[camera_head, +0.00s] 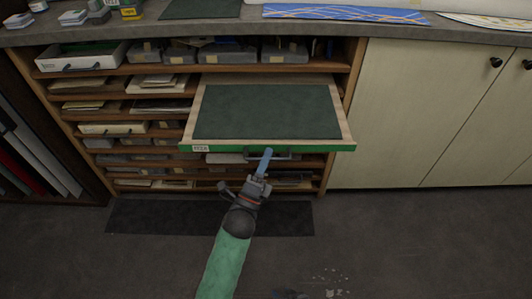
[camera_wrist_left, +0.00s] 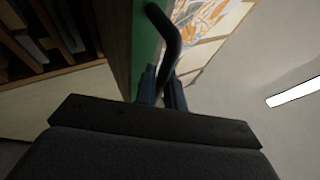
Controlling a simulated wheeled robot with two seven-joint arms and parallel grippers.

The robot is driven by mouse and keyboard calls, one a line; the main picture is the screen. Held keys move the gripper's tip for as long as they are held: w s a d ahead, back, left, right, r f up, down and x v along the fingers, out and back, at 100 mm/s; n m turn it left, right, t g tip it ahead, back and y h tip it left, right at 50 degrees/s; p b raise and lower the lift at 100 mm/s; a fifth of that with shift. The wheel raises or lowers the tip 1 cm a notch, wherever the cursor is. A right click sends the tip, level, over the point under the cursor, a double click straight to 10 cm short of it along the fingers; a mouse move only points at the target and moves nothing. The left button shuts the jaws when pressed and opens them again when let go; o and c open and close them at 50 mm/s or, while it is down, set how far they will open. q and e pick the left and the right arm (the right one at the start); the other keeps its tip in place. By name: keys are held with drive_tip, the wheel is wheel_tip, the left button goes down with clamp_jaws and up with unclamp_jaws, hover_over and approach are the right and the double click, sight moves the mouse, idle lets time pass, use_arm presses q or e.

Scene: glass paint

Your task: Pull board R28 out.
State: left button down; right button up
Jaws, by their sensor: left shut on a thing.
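Board R28 (camera_head: 265,112) is a wooden board with a dark green top and a bright green front edge. It sticks out of the shelf rack, level, with a small white label (camera_head: 200,148) at its front left, too small to read surely. My left gripper (camera_head: 264,162) is at the middle of the front edge, shut on the board's dark handle (camera_head: 283,156). In the left wrist view the blue fingers (camera_wrist_left: 163,88) close around the curved dark handle (camera_wrist_left: 168,38), beside the green front (camera_wrist_left: 146,45). My right gripper (camera_head: 288,294) shows only as a dark piece at the bottom edge.
The wooden rack (camera_head: 340,95) holds boxes and papers on several shelves around the board. A counter (camera_head: 300,30) runs above, with a blue patterned panel (camera_head: 345,14) on it. Pale cabinet doors (camera_head: 430,110) stand shut at the right. A dark mat (camera_head: 150,217) lies on the open floor.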

use_arm(q)
drive_tip(key=shift+f, duration=0.1)
drive_tip(key=c, duration=1.8)
unclamp_jaws()
drive_tip(key=shift+b+v, duration=0.5)
drive_tip(key=shift+v, duration=3.4)
